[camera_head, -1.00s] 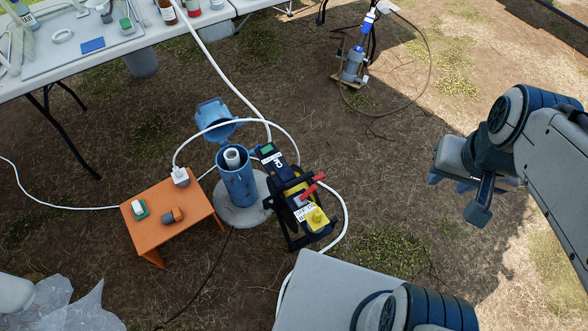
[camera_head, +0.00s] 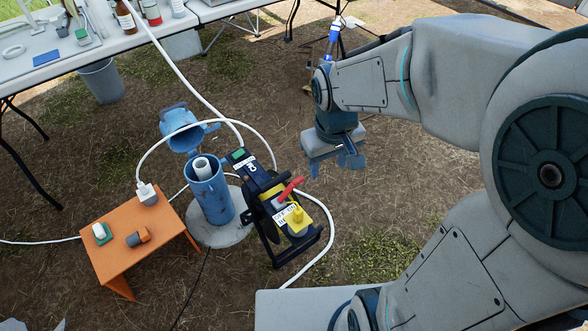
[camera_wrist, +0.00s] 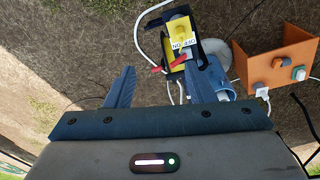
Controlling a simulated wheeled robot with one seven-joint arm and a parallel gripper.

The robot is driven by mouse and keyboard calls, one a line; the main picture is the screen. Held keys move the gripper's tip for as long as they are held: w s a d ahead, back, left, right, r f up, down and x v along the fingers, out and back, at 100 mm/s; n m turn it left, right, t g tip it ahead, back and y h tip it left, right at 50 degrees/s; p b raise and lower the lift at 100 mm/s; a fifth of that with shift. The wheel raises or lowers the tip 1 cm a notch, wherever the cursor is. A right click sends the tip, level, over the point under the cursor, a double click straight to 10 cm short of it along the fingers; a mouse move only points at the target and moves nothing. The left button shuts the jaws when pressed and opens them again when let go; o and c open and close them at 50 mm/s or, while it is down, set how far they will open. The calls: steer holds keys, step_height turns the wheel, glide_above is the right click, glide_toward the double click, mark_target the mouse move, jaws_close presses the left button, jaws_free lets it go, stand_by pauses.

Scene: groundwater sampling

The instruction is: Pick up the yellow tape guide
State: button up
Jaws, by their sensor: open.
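The yellow tape guide (camera_head: 298,222) sits on the front of the dark tape reel (camera_head: 268,232), beside a red handle (camera_head: 290,189) and a white label. In the wrist view the yellow guide (camera_wrist: 180,28) is at the top, beyond my fingertips and apart from them. My gripper (camera_head: 335,170) is open and empty, pointing down, up and to the right of the reel in the head view. Its two fingers (camera_wrist: 168,80) show spread apart in the wrist view, with the red handle and reel frame seen past them.
A blue well casing (camera_head: 210,205) with an open lid stands on a round pad left of the reel. An orange stool (camera_head: 125,255) holds small items. White tubing (camera_head: 329,235) curves around the reel. A cluttered white table (camera_head: 90,62) stands at the back left.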

mark_target(298, 210)
steer(key=w+a+f+n+b, duration=0.1)
steer(key=a+f+b, duration=0.1)
steer(key=f, duration=0.5)
steer(key=w+a+f+b, duration=0.1)
steer(key=f+b, duration=0.3)
steer(key=f, duration=0.4)
steer(key=w+a+f+n+g+b, duration=0.1)
steer(key=f+b, duration=0.3)
steer(key=f, duration=0.4)
steer(key=shift+w+a+n, duration=0.2)
steer(key=shift+a+n, duration=0.1)
steer(key=shift+a, duration=0.5)
steer(key=f+b, duration=0.2)
steer(key=f, duration=0.1)
steer(key=f+b, duration=0.1)
steer(key=f, duration=0.1)
steer(key=shift+w+a+f, duration=0.1)
steer(key=shift+w+f, duration=0.15)
steer(key=shift+w, duration=0.1)
jaws_close()
